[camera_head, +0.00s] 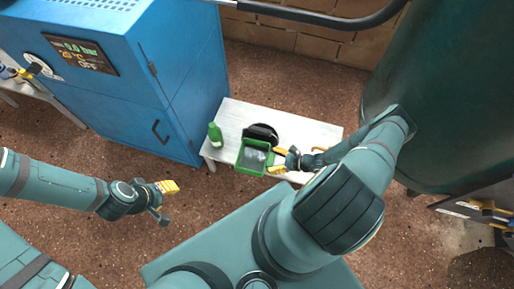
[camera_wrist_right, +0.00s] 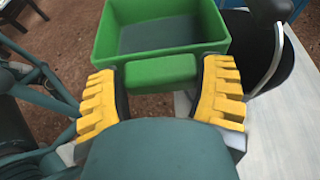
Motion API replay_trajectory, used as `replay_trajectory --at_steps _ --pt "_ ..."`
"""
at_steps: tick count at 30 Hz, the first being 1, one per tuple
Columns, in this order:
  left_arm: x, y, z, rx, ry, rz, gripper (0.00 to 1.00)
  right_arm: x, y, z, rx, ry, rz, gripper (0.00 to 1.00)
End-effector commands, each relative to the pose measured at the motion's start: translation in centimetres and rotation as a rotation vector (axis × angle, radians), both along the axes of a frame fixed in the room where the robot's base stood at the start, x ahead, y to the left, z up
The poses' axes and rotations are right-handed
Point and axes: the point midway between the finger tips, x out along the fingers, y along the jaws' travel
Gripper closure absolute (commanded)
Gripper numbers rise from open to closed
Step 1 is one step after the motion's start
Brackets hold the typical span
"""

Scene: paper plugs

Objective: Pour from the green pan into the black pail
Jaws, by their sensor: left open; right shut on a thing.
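The green pan (camera_head: 241,164) is a square-sided box with a handle, at the front edge of the white table in the head view. My right gripper (camera_head: 281,160) is shut on its handle; the right wrist view shows the yellow fingers (camera_wrist_right: 163,95) either side of the green handle (camera_wrist_right: 161,74). The pan's grey inside (camera_wrist_right: 160,37) shows in that view. The black pail (camera_head: 264,130) stands on the table just behind the pan, partly hidden; its rim also shows in the right wrist view (camera_wrist_right: 284,70). My left gripper (camera_head: 164,200) is open and empty, away from the table.
A green bottle (camera_head: 215,134) stands on the white table (camera_head: 310,130), left of the pan. A blue cabinet (camera_head: 130,80) rises to the left and a large dark green tank (camera_head: 440,90) to the right. The table's right part looks mostly clear.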

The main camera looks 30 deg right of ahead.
Motion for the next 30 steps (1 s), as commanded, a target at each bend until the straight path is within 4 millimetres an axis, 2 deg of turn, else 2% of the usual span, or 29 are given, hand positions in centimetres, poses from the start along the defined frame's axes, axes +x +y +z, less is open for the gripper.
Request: replay_trajectory --at_steps 14,25,28,30 --pt "0.0 0.0 3.3 0.000 0.000 0.000 0.55 0.0 0.0 3.9 0.001 0.001 0.000 0.72" --pt "0.0 0.0 3.3 0.000 0.000 0.000 0.55 0.1 -0.1 4.1 0.001 0.000 0.001 0.72" --pt "0.0 0.0 3.3 0.000 0.000 0.000 0.55 1.0 -0.4 5.2 -0.002 -0.001 0.008 0.72" --pt "0.0 0.0 3.3 0.000 0.001 0.000 0.55 2.1 -0.6 6.6 -0.002 -0.002 0.018 0.72"
